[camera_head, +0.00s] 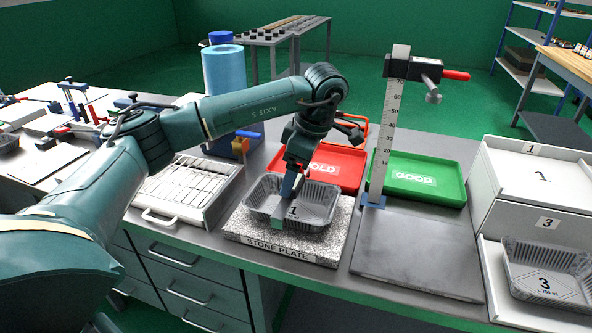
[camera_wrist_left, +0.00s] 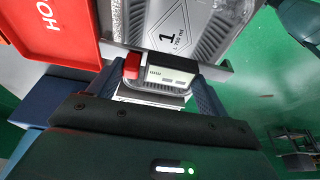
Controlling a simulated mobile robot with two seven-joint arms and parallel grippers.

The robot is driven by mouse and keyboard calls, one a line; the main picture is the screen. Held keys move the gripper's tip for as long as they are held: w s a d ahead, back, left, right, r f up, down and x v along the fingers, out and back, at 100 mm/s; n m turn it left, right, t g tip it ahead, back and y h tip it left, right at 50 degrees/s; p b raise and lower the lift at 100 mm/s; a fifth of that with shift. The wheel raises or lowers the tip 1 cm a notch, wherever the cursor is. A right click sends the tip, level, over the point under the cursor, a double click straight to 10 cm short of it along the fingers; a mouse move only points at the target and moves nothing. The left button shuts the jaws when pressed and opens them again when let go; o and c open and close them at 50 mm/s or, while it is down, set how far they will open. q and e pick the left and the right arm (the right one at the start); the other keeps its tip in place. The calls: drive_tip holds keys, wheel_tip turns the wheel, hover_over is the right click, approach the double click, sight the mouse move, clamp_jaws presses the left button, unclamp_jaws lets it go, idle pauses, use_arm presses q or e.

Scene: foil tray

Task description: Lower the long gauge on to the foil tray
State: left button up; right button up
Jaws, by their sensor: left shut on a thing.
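The foil tray (camera_head: 322,213), marked 1, sits on the speckled stone plate (camera_head: 244,225). It also shows in the wrist view (camera_wrist_left: 222,28). My left gripper (camera_head: 289,187) points down over the tray's left part. It is shut on the long gauge, whose body with a display and a red end (camera_wrist_left: 160,72) shows between the fingers in the wrist view. A grey crossbar lies beyond the body there. In the head view the gauge is mostly hidden by the gripper. I cannot tell whether the gauge touches the tray's rim. My right gripper is not in view.
A red HOLD tray (camera_head: 345,160) and a green GOOD tray (camera_head: 440,170) stand behind. A tall height gauge (camera_head: 385,130) rises right of the foil tray. A dark flat plate (camera_head: 415,255) lies clear in front. Another foil tray (camera_head: 545,285) is at the right.

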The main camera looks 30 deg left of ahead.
use_arm(q)
drive_tip(key=shift+f, duration=0.45)
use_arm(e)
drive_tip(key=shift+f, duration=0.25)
use_arm(q)
drive_tip(key=o, duration=1.1)
drive_tip(key=p+v, duration=0.2)
drive_tip(key=v, duration=1.1)
drive_tip(key=shift+a+r, duration=0.1)
drive_tip(key=shift+r, duration=0.05)
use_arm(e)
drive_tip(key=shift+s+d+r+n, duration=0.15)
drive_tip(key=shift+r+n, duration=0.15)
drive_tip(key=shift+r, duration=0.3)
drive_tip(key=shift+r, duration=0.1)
use_arm(q)
drive_tip(key=shift+s, duration=0.15)
